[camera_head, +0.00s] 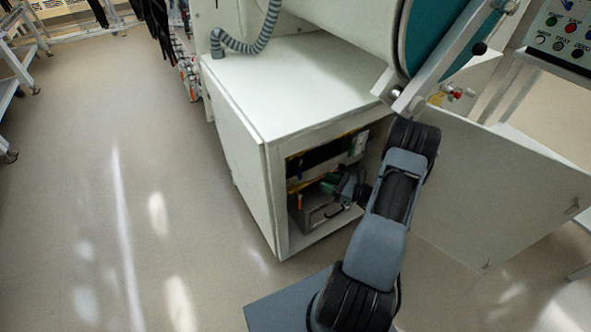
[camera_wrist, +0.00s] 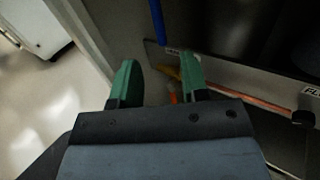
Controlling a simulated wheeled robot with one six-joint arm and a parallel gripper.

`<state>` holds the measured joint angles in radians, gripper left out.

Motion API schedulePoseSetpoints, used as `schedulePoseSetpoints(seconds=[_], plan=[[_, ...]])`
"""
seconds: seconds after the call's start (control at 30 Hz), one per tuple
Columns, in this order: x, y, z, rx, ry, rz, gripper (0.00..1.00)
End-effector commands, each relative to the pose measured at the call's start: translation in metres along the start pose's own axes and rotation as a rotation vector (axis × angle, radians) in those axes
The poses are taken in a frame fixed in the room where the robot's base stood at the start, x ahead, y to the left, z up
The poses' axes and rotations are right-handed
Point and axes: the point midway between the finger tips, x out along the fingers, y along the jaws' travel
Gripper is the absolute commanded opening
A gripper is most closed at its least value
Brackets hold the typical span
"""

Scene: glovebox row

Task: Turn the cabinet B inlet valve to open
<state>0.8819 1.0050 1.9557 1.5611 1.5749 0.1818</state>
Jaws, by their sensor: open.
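My gripper (camera_head: 338,184) is inside the open lower compartment of a white cabinet (camera_head: 295,85). In the wrist view its two green fingers (camera_wrist: 158,76) are apart, with nothing held between them. A small yellow part (camera_wrist: 168,72) and an orange part (camera_wrist: 173,96) show in the gap, beyond the fingers and partly hidden by the right one. A blue upright handle (camera_wrist: 158,22) stands above them. An orange-red bar (camera_wrist: 255,101) runs right to a black end. I cannot tell which of these is the cabinet B inlet valve; the labels are not fully legible.
The compartment's frame (camera_wrist: 85,38) stands close left of my gripper. The cabinet door (camera_head: 500,195) is swung open to the right. A metal box-like part with a handle (camera_head: 325,214) sits low inside. The floor (camera_head: 130,220) at left is clear.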

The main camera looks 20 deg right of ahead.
Motion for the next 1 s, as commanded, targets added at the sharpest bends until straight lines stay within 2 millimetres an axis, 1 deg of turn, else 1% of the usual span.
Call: schedulePoseSetpoints(seconds=[0.03,0.3,0.5,0.6,0.73,1.0], plan=[[0.009,0.001,-0.001,0.0,0.0,0.006,0.41],[0.063,0.002,-0.001,-0.002,0.001,0.008,0.41],[0.095,0.003,-0.001,-0.002,0.002,0.008,0.41],[0.107,0.002,-0.001,-0.001,0.002,0.007,0.41],[0.117,0.002,-0.001,-0.001,0.003,0.005,0.41],[0.123,0.002,0.0,-0.001,0.002,0.003,0.41]])
